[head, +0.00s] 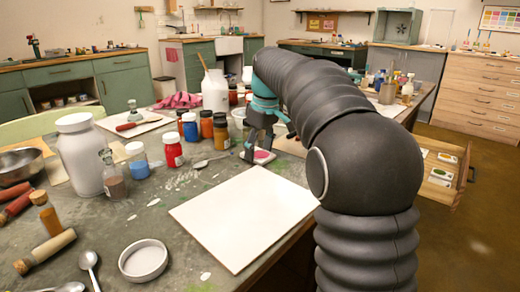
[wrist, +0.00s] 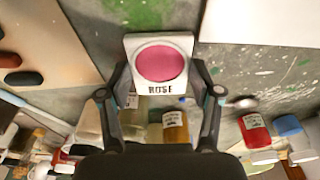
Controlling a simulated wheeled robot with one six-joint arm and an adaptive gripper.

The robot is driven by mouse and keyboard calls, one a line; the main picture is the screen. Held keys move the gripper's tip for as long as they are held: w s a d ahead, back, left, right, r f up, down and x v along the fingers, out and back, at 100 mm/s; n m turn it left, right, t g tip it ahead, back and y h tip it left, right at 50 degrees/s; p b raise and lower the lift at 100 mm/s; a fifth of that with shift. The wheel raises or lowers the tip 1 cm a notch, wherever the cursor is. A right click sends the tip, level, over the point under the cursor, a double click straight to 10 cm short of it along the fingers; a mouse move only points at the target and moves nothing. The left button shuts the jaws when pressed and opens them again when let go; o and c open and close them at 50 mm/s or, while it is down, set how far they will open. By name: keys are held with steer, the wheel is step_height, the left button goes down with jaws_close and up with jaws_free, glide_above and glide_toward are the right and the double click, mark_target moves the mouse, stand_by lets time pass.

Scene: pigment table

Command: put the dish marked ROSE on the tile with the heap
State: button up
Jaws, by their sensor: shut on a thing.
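The dish marked ROSE (wrist: 160,38) is a white square with a round well of pink pigment. My gripper (wrist: 160,74) is shut on it, one finger at each side, and the label faces the wrist camera. In the head view the dish (head: 262,156) shows low over the table beneath my gripper (head: 259,148); I cannot tell whether it touches the tabletop. A large white tile (head: 245,215) lies bare in front of it, and its corner (wrist: 262,20) shows in the wrist view. I see no clear heap on any tile; my arm hides part of the table.
Red (head: 173,150), blue (head: 137,160) and orange (head: 221,132) jars stand left of the dish. A pale board (wrist: 40,45) with dark oval pieces lies on its other side. A white jug (head: 82,155), spoons and a shallow round dish (head: 143,260) are at left.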

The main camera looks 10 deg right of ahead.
steer(key=o, duration=1.2)
steer(key=shift+f, duration=0.1)
